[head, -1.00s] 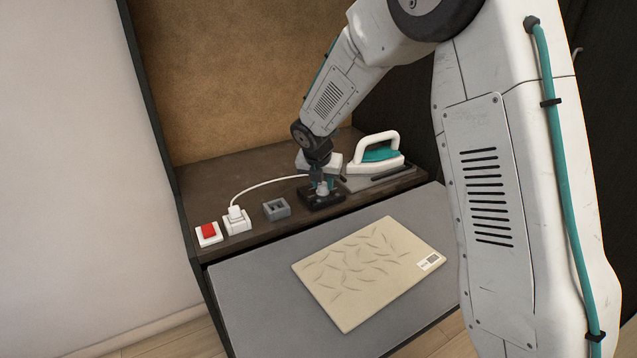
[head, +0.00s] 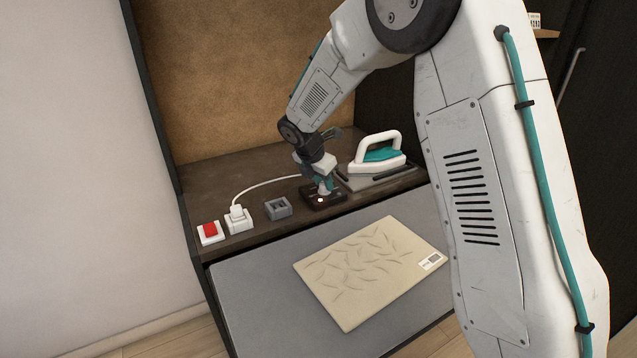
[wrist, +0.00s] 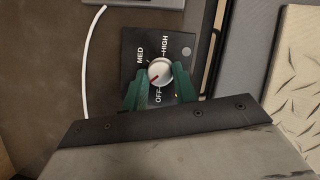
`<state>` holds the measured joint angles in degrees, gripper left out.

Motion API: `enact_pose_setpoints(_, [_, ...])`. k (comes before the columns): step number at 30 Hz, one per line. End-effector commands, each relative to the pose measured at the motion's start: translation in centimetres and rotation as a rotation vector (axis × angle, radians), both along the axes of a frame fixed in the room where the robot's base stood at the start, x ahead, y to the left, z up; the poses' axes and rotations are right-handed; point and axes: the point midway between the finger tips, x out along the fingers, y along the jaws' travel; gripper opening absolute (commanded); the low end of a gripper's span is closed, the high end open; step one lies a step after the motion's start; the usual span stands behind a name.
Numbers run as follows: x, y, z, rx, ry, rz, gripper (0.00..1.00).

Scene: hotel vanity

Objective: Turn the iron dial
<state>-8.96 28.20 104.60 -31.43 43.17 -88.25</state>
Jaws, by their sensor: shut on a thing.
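In the head view my gripper (head: 324,184) reaches down to the panel (head: 336,203), mostly covering the knob. A small light glows on the panel. The iron (head: 378,153), white and teal, stands behind it on the right.
Left of the panel on the brown shelf are a grey socket block (head: 278,208), a white plug and socket (head: 238,220) with a white cord, and a red switch (head: 210,231). A beige patterned board (head: 370,270) lies on the grey surface in front.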

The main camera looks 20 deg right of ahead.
Motion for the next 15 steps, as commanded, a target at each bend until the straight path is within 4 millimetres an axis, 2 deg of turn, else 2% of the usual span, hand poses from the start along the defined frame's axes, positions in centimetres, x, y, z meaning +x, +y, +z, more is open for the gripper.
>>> enact_pose_setpoints(15, [0.22,-0.34,-0.06,-0.006,0.005,-0.497,0.05])
